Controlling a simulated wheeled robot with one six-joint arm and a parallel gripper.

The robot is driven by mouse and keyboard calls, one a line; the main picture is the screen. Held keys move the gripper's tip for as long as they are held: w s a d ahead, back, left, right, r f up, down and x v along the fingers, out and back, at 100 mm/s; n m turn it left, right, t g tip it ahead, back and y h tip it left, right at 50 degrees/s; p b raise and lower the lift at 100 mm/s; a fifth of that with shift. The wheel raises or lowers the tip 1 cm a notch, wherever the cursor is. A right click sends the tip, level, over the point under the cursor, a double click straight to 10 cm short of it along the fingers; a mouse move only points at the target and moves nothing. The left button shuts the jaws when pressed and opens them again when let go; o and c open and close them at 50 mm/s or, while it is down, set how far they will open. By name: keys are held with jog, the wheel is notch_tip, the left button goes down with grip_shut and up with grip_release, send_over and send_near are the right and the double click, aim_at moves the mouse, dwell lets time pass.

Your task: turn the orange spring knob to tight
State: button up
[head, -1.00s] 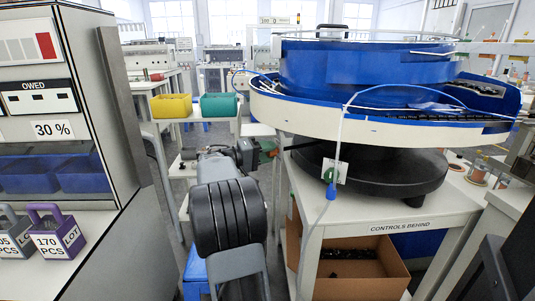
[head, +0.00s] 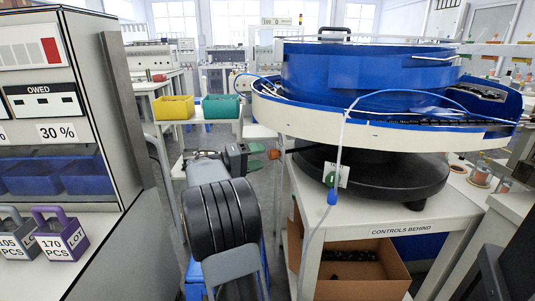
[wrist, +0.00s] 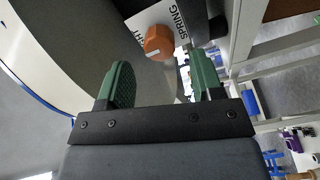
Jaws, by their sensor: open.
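The orange spring knob (wrist: 159,41) sits on a white plate (wrist: 141,18) in the wrist view. The plate reads SPRING, and part of another word ending in HT shows. A pale mark shows on the knob's lower edge. My gripper (wrist: 158,60) is open. Its green fingers stand left and right of the knob's line, with the knob just beyond their tips and nothing held between them. In the head view the knob (head: 274,153) is a small orange spot just right of my gripper (head: 258,150), at the left of the feeder bowl's base.
The blue feeder bowl (head: 365,75) stands on a white bench (head: 400,222), with a hanging cable tag (head: 337,175) right of my gripper. A cardboard box (head: 335,288) is underneath. Yellow (head: 173,107) and green (head: 220,107) bins stand behind. A cabinet (head: 125,110) is at left.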

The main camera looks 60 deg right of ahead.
jog(key=p+v, duration=0.2)
jog(key=v, duration=0.7)
jog(key=shift+w+a, duration=0.15)
jog(key=shift+a, duration=0.05)
jog(key=s+a+r+n+t+y+p, duration=0.3)
jog(key=a+r+t+y+p, duration=0.1)
jog(key=a+p, duration=0.7)
jog(key=s+a+r+n+t+y+p, duration=0.3)
jog(key=a+r+t+y+p, duration=0.2)
jog(key=a+r+p, duration=0.3)
jog(key=s+a+r+n+t+y+p, duration=0.3)
jog(key=a+r+y+p, duration=0.3)
jog(key=a+p, duration=0.7)
jog(key=shift+a+r+n+t+p, duration=0.3)
jog(key=shift+r+n+t+p, duration=0.25)
jog(key=shift+t, duration=0.25)
